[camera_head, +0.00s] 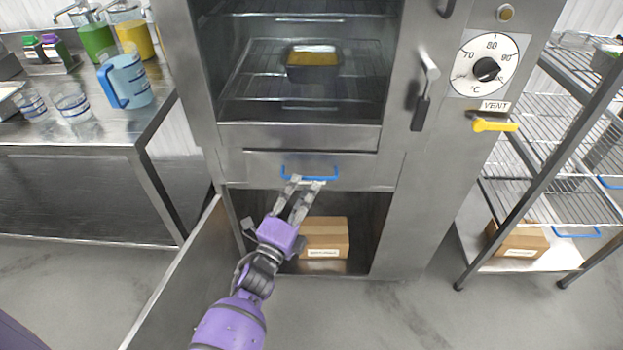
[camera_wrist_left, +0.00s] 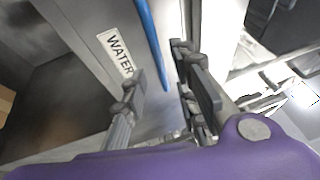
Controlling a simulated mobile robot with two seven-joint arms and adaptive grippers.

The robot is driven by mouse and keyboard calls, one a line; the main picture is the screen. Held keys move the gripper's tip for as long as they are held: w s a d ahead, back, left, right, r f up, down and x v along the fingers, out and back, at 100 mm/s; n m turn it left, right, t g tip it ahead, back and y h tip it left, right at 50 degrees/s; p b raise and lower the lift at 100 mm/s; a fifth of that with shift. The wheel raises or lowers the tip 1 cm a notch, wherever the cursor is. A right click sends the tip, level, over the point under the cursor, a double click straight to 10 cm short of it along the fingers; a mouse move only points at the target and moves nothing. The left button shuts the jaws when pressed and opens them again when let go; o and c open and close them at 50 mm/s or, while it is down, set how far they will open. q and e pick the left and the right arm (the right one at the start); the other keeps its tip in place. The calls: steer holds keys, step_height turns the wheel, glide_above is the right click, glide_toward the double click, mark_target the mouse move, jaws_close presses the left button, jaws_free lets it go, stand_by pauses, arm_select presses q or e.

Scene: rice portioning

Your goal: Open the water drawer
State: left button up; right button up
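The water drawer (camera_head: 262,168) is a steel front below the oven chamber, with a blue bar handle (camera_head: 330,174). It looks shut, flush with the cabinet. In the left wrist view the front carries a label reading WATER (camera_wrist_left: 116,52). My left gripper (camera_head: 305,181) is at the handle from below and in front, fingers apart. In the left wrist view the blue handle (camera_wrist_left: 151,38) runs into the space between the two fingers (camera_wrist_left: 160,85); I cannot tell whether either finger touches it. My right gripper is not in view.
Below the drawer, an open compartment holds a cardboard box (camera_head: 325,238); its door (camera_head: 175,285) swings out at left. A dark pan (camera_head: 312,70) sits on an oven rack. A steel table (camera_head: 60,135) stands left, a wire shelf (camera_head: 530,190) right. A yellow vent lever (camera_head: 494,125) juts out.

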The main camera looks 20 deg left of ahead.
mark_target(311, 177)
arm_select(q)
steer(key=x, duration=0.4)
steer(key=shift+w, duration=0.3)
steer(key=shift+w+r, duration=0.1)
steer(key=shift+w, duration=0.05)
jaws_close()
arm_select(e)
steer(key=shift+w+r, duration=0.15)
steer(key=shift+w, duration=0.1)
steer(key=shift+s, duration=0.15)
